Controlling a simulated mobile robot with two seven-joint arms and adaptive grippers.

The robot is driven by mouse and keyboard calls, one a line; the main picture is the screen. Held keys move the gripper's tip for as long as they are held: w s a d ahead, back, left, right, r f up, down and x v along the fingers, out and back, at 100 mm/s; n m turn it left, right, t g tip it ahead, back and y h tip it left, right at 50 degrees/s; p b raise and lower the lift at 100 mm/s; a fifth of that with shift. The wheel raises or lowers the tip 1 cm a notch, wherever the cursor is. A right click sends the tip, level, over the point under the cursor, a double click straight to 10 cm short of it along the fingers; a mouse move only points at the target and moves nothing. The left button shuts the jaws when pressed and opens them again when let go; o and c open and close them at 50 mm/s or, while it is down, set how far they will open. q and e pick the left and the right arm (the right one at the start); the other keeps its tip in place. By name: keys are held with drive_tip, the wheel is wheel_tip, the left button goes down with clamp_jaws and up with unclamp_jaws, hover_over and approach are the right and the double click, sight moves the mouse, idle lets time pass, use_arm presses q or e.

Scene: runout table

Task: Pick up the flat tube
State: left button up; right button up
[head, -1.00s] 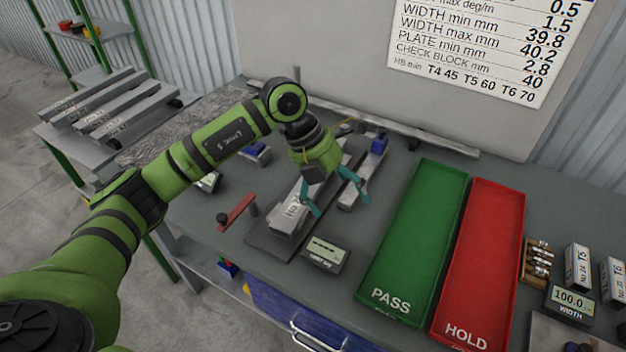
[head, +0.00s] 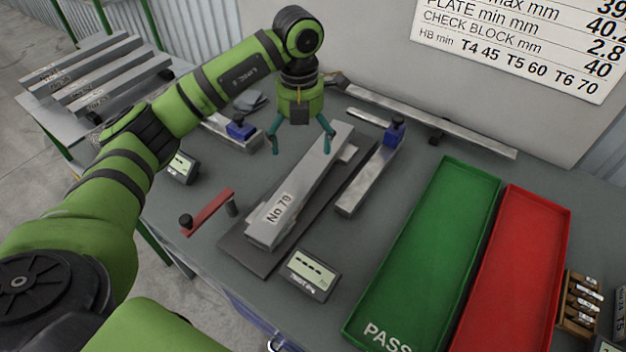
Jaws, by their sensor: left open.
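The flat tube is most likely the long grey bar marked No 79 (head: 288,200). It lies lengthwise on a dark plate (head: 232,252) on the table, its near end toward me. My left gripper (head: 302,150) is open, with its teal fingers pointing down and spread apart near the far end of the bar. The fingers look empty and apart from the bar, though their exact height is hard to judge. My right gripper is not in view.
A shorter bar with a blue clamp (head: 366,180) lies right of the tube. A small display (head: 313,275) stands in front, a red lever (head: 212,213) at left. Green (head: 350,322) and red (head: 505,330) trays are at right. More bars lie on a side rack (head: 50,103).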

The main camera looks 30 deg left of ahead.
sight(302, 170)
use_arm(q)
drive_tip(key=shift+s+f+b, duration=0.2)
drive_tip(key=shift+s+f, duration=0.05)
drive_tip(key=shift+f, duration=0.35)
drive_tip(key=shift+s+f+b, duration=0.2)
drive_tip(key=shift+f, duration=0.4)
drive_tip(key=shift+w+f, duration=0.1)
drive_tip(key=shift+f, duration=0.3)
wheel_tip(302, 170, down, 5)
drive_tip(key=p, duration=0.3)
drive_tip(key=shift+w+f, duration=0.1)
drive_tip(key=shift+f, duration=0.35)
drive_tip(key=c, duration=1.5)
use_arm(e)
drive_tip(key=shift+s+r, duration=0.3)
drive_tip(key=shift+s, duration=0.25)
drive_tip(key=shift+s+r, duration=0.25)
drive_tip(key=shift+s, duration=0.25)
